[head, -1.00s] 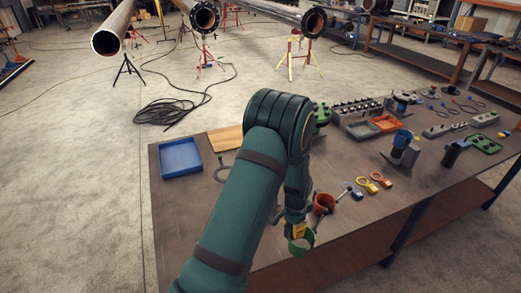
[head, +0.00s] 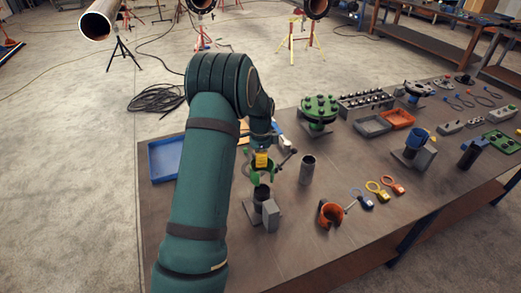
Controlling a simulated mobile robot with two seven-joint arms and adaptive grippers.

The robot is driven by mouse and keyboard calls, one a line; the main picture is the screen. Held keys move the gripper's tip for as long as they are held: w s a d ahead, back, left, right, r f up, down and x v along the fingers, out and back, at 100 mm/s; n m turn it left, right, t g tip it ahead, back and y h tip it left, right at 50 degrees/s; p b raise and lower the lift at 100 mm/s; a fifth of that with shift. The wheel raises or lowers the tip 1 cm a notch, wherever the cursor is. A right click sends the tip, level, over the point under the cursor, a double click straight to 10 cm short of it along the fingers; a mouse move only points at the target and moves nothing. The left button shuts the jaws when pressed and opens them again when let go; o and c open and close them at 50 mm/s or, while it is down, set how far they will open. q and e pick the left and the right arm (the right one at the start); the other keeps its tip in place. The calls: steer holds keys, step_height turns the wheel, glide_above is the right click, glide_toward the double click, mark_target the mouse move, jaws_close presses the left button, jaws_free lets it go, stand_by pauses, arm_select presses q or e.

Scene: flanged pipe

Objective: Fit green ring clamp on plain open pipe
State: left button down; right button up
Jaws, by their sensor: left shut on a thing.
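My left gripper (head: 262,160) is shut on the green ring clamp (head: 256,178), which has a dark handle sticking out to its right. The clamp is held just above and behind a short dark open pipe (head: 262,192) standing against a grey block. I cannot tell whether ring and pipe touch. A plain grey open pipe (head: 307,170) stands upright on the table to the right, apart from the clamp. My left forearm hides part of the table. My right gripper is not in view.
An orange split ring (head: 331,214) and small blue, yellow and orange ring clamps (head: 376,188) lie to the right. A green flanged part (head: 319,110) stands behind. A blue tray (head: 165,158) is at left. The front table (head: 310,255) is mostly clear. Large pipes (head: 101,22) rest on stands beyond.

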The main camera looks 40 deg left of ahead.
arm_select(q)
steer(key=shift+w+a, duration=0.1)
steer(key=shift+f, duration=0.35)
steer(key=shift+f+b, duration=0.35)
steer(key=shift+f, duration=0.35)
steer(key=shift+f+b, duration=0.7)
steer(key=shift+f, duration=0.65)
steer(key=shift+r, duration=0.1)
steer(key=shift+f+b, duration=1.3)
steer(key=shift+f, duration=0.35)
steer(key=shift+f+b, duration=0.4)
steer(key=shift+f, duration=0.05)
